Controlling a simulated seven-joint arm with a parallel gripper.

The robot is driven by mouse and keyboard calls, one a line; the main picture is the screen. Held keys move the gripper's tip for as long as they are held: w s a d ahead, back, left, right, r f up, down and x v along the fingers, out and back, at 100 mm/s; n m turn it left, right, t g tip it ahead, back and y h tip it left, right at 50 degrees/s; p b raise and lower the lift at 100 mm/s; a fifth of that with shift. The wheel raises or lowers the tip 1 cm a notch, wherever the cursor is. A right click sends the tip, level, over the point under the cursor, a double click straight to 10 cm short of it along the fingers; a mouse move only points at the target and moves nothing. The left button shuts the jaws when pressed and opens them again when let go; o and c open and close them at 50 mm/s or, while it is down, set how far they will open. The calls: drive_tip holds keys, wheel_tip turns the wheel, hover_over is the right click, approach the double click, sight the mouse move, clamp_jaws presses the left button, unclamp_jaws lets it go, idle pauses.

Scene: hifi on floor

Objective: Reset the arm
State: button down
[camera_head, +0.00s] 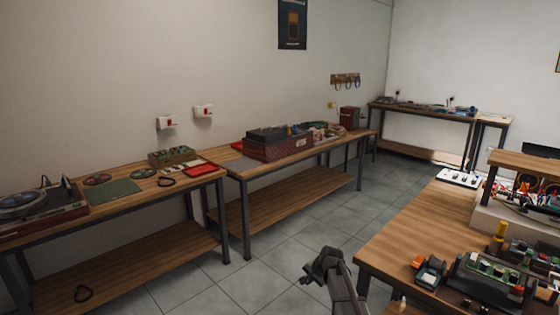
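My gripper (310,272) shows at the bottom centre of the head view, at the end of my dark grey arm (342,288). It is held over the tiled floor, left of the near right table. It looks apart from every table and object. The fingers are small and dark here, so I cannot tell whether they are open or shut. I see nothing clearly held in it.
The near table (420,222) at right carries small devices (490,278) close to my arm. A long bench (285,167) and a turntable (35,205) on another bench line the left wall. A far bench (425,112) stands behind. The tiled floor (290,235) between is clear.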

drive_tip(key=s+d+f+n+g+h, duration=0.1)
drive_tip(key=s+f+n+g, duration=0.15)
drive_tip(key=s+f, duration=1.05)
drive_tip(key=s+d+f+n+g+h, duration=0.1)
drive_tip(key=s+d+f+g, duration=0.15)
drive_tip(key=s+f, duration=1)
drive_tip(key=s+d+f+n+g, duration=0.1)
drive_tip(key=s+f+n+g, duration=0.1)
drive_tip(key=s, duration=1.5)
drive_tip(key=s+d+f+n+g+h, duration=0.1)
drive_tip(key=s+g, duration=0.3)
drive_tip(key=s, duration=1.4)
drive_tip(key=shift+d+f+n+g+h, duration=0.3)
drive_tip(key=shift+f+n, duration=0.35)
drive_tip(key=shift+f, duration=0.15)
